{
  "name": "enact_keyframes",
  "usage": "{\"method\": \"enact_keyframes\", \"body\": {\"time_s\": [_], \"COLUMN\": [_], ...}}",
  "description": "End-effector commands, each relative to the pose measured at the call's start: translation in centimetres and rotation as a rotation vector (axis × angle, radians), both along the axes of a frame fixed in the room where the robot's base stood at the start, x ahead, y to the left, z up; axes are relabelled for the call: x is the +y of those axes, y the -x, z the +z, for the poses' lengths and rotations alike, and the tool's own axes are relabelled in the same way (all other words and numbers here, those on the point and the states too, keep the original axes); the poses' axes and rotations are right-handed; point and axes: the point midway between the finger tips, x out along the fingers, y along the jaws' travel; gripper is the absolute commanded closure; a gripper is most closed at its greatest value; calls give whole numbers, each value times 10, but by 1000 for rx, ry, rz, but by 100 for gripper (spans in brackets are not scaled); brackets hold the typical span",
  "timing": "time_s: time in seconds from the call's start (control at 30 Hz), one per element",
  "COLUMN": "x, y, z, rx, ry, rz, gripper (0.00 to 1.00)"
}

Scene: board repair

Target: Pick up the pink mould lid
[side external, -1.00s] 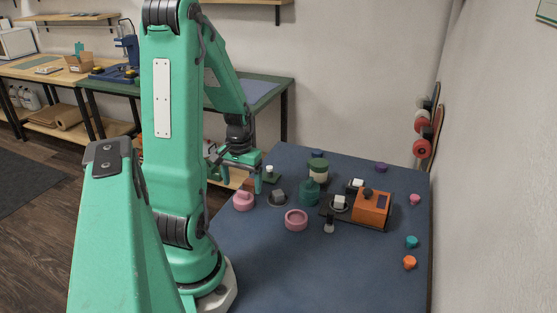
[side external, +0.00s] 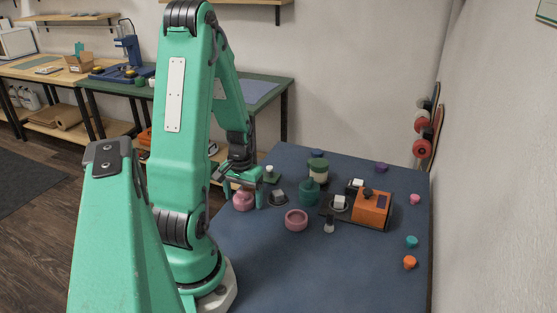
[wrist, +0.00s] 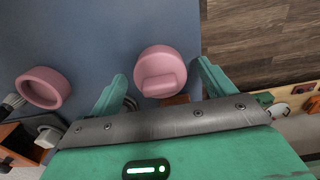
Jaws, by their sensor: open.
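The pink mould lid (side external: 243,202) is a round disc with a raised grip bar. It rests near the left edge of the blue mat. In the wrist view the lid (wrist: 175,62) shows between my two fingers, with a gap on each side. My gripper (side external: 242,197) is open and empty, low over the lid with a finger to either side. Its fingertips also show in the wrist view (wrist: 161,69). The side view does not show clearly how far down the fingers reach. A pink ring-shaped mould (side external: 296,220) lies to the right of the lid.
A grey round part (side external: 278,198) lies close to the right of my gripper. A teal pot (side external: 309,193), a green-and-cream jar (side external: 318,170) and an orange device (side external: 372,208) stand farther right. The front of the blue mat (side external: 320,280) is clear.

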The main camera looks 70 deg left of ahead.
Motion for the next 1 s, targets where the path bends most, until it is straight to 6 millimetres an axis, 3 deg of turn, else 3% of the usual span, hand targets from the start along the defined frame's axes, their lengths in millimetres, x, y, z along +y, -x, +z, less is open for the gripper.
{"method": "enact_keyframes", "body": {"time_s": [0.43,0.47,0.7,1.0], "x": [0,0,0,0], "y": [0,0,0,0], "z": [0,0,0,1], "rx": [0,0,0,-1], "ry": [0,0,0,-1], "rz": [0,0,0,0], "gripper": [18,20,66,67]}}
